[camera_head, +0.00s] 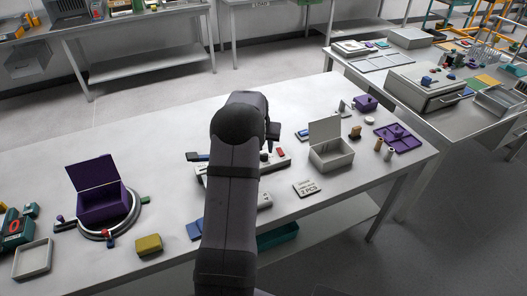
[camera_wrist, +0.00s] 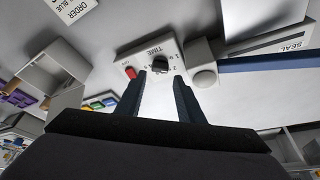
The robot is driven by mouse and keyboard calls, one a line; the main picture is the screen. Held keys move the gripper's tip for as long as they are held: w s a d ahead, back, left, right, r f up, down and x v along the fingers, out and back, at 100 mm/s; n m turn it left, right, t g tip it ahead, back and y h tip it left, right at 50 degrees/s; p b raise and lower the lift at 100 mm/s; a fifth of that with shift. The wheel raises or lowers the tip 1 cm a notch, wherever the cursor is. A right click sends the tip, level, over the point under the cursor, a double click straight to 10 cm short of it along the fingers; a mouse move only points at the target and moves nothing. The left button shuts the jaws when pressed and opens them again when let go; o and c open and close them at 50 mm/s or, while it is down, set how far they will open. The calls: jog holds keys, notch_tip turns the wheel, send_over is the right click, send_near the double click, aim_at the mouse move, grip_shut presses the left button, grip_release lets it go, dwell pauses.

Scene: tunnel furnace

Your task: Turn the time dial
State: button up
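The time dial (camera_wrist: 160,63) is a black knob on a light grey panel marked TIME (camera_wrist: 150,55) in the wrist view. A red switch (camera_wrist: 130,72) marked OFF sits beside it. My gripper (camera_wrist: 160,78) is open, with its two dark fingers apart and nothing held between them. The fingers point toward the dial, with the tips near it, one on either side in the picture; contact cannot be told. In the head view my arm covers much of the grey machine (camera_head: 274,164), and its red switch (camera_head: 281,152) shows to the right of the arm.
A blue bar (camera_wrist: 265,64) lies near a SEAL label (camera_wrist: 291,45) in the wrist view. An open grey box (camera_head: 331,154) and a "2 PCS" card (camera_head: 307,189) are right of my arm. A purple open box (camera_head: 103,207) stands left.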

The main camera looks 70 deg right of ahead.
jog(key=shift+p+x, duration=1)
jog(key=shift+x, duration=1.7)
jog(key=c, duration=0.8)
